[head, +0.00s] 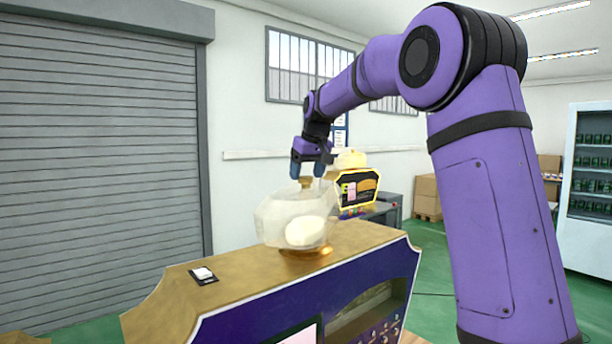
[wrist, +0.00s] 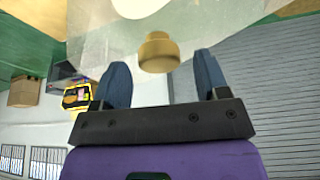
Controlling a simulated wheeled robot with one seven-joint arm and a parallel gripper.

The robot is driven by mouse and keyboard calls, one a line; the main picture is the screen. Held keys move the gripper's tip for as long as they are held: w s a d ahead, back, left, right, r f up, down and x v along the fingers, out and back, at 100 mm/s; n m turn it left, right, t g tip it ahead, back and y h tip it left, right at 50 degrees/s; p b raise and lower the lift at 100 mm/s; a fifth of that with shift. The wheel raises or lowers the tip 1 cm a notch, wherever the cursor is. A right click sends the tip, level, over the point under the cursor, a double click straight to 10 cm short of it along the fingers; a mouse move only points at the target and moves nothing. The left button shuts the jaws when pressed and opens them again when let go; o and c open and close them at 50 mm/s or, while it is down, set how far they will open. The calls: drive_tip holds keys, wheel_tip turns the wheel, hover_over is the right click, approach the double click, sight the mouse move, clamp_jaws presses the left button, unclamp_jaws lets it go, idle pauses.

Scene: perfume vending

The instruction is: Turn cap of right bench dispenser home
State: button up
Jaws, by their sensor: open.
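A large faceted clear dispenser (head: 270,222) stands on the near bench, with a pale rounded shape inside it. Its small gold cap (head: 306,183) sits on top. My gripper (head: 308,171) is above the dispenser, pointing down, with its fingers apart and the cap near the tips. In the wrist view the gold cap (wrist: 158,52) lies between the two open blue fingers of my gripper (wrist: 160,62). A gap shows on each side of the cap. The frames do not show the cap's turn position clearly.
The near bench (head: 225,268) has a gold top and purple front. A small dark-and-white item (head: 203,275) lies on it. Behind stands another yellow-edged machine (head: 357,190). Cardboard boxes (head: 427,194) and a glass-front cabinet (head: 590,190) are farther right. A grey shutter (head: 100,170) is at left.

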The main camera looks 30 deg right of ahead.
drive_tip(key=shift+w+f, duration=0.2)
drive_tip(key=shift+f, duration=0.25)
drive_tip(key=c, duration=1.3)
drive_tip(key=shift+o, duration=0.2)
drive_tip(key=shift+m, duration=0.4)
drive_tip(key=m+h, duration=0.1)
drive_tip(key=m, duration=0.2)
drive_tip(key=shift+a+h, duration=0.15)
drive_tip(key=shift+h, duration=0.15)
drive_tip(key=shift+m+g+h, duration=0.4)
drive_tip(key=shift+m+h, duration=0.1)
drive_tip(key=shift+m, duration=1.2)
